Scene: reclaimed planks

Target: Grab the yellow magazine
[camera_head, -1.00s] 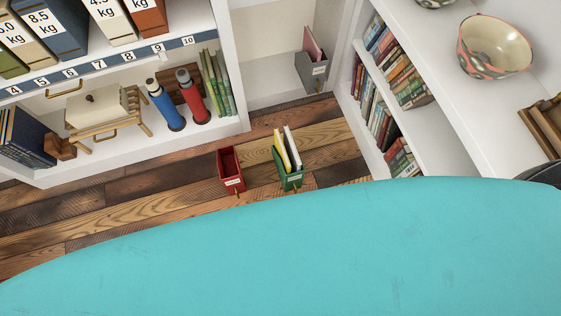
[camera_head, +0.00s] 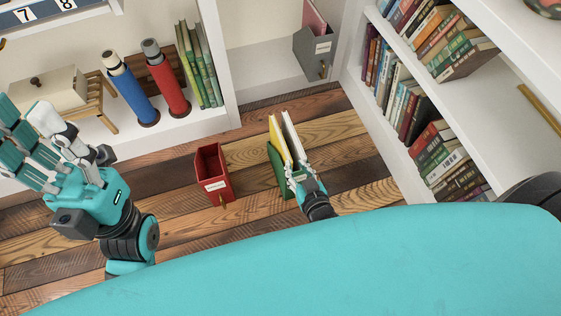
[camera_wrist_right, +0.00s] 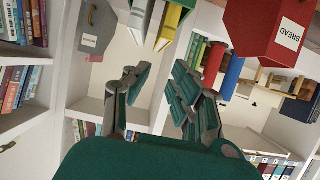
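The yellow magazine (camera_head: 278,140) stands upright beside a white one (camera_head: 292,138) in a green holder (camera_head: 277,172) on the floor. The yellow magazine also shows near the top of the right wrist view (camera_wrist_right: 170,22). My right gripper (camera_head: 300,172) is at the holder's near right side, just in front of the magazines, and partly hides the holder. In the right wrist view its fingers (camera_wrist_right: 158,88) are spread with nothing between them. My left gripper (camera_head: 52,138) is raised at the left, fingers spread and empty, away from the magazines.
A red holder (camera_head: 214,176) stands on the floor left of the green one. A shelf with blue and red flasks (camera_head: 166,80) is behind at left. A bookcase (camera_head: 420,175) stands at right. A grey holder (camera_head: 316,52) sits in the back shelf. Plank floor is open between.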

